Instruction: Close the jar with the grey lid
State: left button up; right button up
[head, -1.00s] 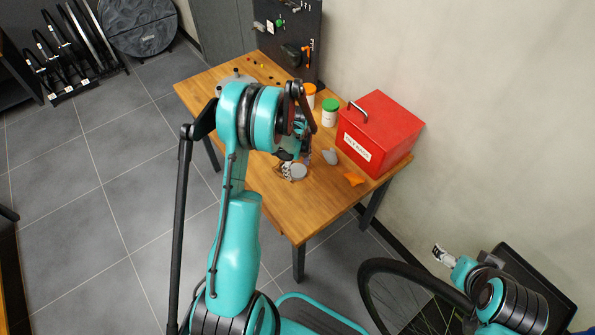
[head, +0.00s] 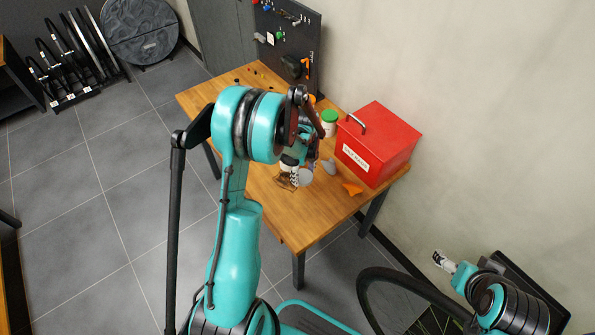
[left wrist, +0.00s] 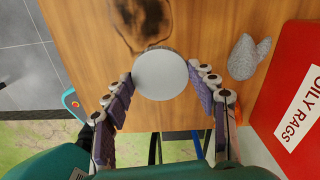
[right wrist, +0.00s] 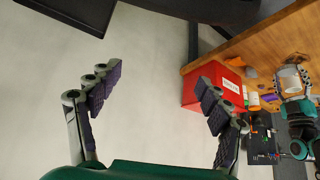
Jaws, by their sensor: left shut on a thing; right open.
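The grey lid (left wrist: 160,73) is a flat pale disc between the fingertips of my left gripper (left wrist: 160,80), which is shut on it. It also shows in the head view (head: 306,178), above the wooden table's near part. A white jar with a green lid (head: 329,122) stands farther back, beside the red box. My right gripper (right wrist: 152,95) is open and empty, out beyond the table's right side.
The red box (head: 378,142) marked "oily rags" stands on the table (head: 285,230). A grey lump (left wrist: 248,56) and an orange piece (head: 352,188) lie near it. A dark stained patch (left wrist: 140,22) lies beside the lid. The table's near corner is clear.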

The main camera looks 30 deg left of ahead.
pick_arm(q)
jog(key=s+d+r+p, duration=0.2)
jog(key=d+r, duration=0.3)
jog(key=d, duration=0.3)
jog(key=shift+s, duration=0.25)
pick_arm(e)
notch_tip(320, 180, up, 3)
jog(key=shift+f, duration=0.2)
pick_arm(q)
jog(key=shift+w, duration=0.1)
pick_arm(e)
jog(key=shift+w, duration=0.1)
jog(key=shift+c, duration=0.5)
